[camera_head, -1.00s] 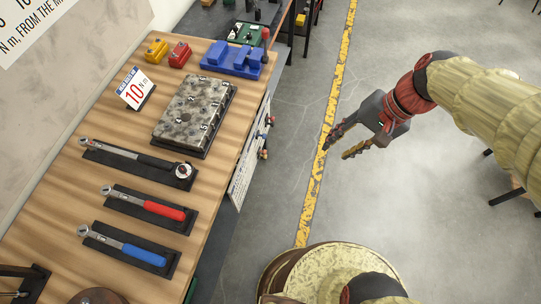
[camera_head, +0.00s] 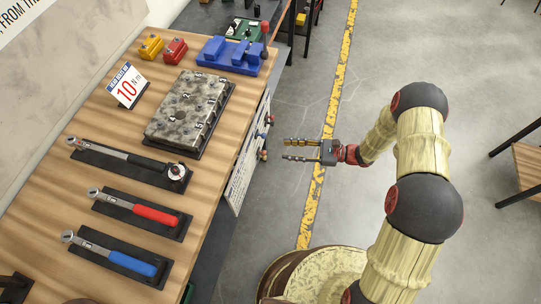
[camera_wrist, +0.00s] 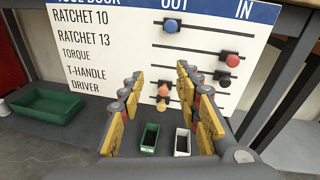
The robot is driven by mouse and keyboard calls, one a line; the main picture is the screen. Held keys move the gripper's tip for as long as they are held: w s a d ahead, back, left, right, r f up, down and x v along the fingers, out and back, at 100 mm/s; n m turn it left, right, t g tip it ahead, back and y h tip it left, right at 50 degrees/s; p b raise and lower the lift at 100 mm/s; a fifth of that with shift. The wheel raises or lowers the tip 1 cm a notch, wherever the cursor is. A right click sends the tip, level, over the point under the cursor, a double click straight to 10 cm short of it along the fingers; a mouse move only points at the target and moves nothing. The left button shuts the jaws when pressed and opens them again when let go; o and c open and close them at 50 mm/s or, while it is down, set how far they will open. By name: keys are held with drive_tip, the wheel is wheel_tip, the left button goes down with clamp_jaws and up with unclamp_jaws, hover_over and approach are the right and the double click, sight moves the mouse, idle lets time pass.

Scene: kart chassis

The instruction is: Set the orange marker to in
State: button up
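The sign board (camera_wrist: 110,55) fills the upper wrist view, with rows of tool names and columns headed OUT and IN. An orange marker (camera_wrist: 163,90) sits low on the board, below the OUT heading and left of the IN side. A small yellowish knob (camera_wrist: 161,104) shows just below it; its exact colour is hard to tell. My gripper (camera_head: 286,149) is open and empty in the head view, right of the bench, fingers pointing left toward the board's edge. In the wrist view its fingers (camera_wrist: 168,100) stand either side of the orange marker, apart from the board.
A blue marker (camera_wrist: 172,26) is under OUT; a red marker (camera_wrist: 233,60) and a dark one (camera_wrist: 224,78) are toward IN. The workbench (camera_head: 60,200) holds wrenches, an engine block (camera_head: 186,105) and a 10 Nm sign (camera_head: 127,88). Green (camera_wrist: 150,138) and white (camera_wrist: 182,142) bins are below.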

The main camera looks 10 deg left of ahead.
wheel_tip(320, 180, down, 7)
drive_tip(key=m+t+y, duration=0.1)
drive_tip(key=m+t, duration=0.1)
drive_tip(key=m, duration=0.1)
drive_tip(key=a+b, duration=0.2)
drive_tip(key=a, duration=0.5)
drive_tip(key=shift+w+a+f, duration=0.2)
drive_tip(key=shift+a, duration=0.2)
drive_tip(key=shift+c, duration=1.1)
clamp_jaws()
